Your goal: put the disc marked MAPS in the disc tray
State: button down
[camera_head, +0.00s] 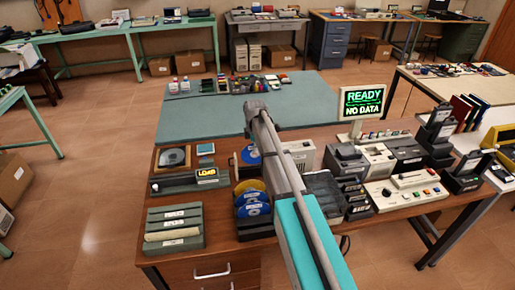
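Yellow and blue discs (252,209) stand in a dark rack (256,229) on the wooden desk, left of my arm. Their markings are too small to read, so I cannot tell which is MAPS. Another blue disc (250,155) shows further back, partly hidden by my arm. A dark flat unit with a round recess or disc (172,157), possibly the disc tray, lies behind a long unit with a yellow "LOAD" display (207,172). My arm reaches up across the desk from the lower right. I cannot make out my gripper's fingers.
A green-grey rack of labelled cases (174,240) sits at the desk's front left. Right of my arm are dark racks, consoles and a screen reading "READY NO DATA" (362,101). A teal table (200,113) adjoins behind. Open floor lies to the left.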

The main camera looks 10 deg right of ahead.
aim_at(255, 158)
jog(key=shift+f+b, duration=0.65)
jog(key=shift+b, duration=0.05)
dwell(1.5)
jog(key=shift+f+b, duration=2.35)
jog(key=c, duration=0.7)
grip_release()
notch_tip(255, 158, up, 8)
jog(key=p, duration=0.8)
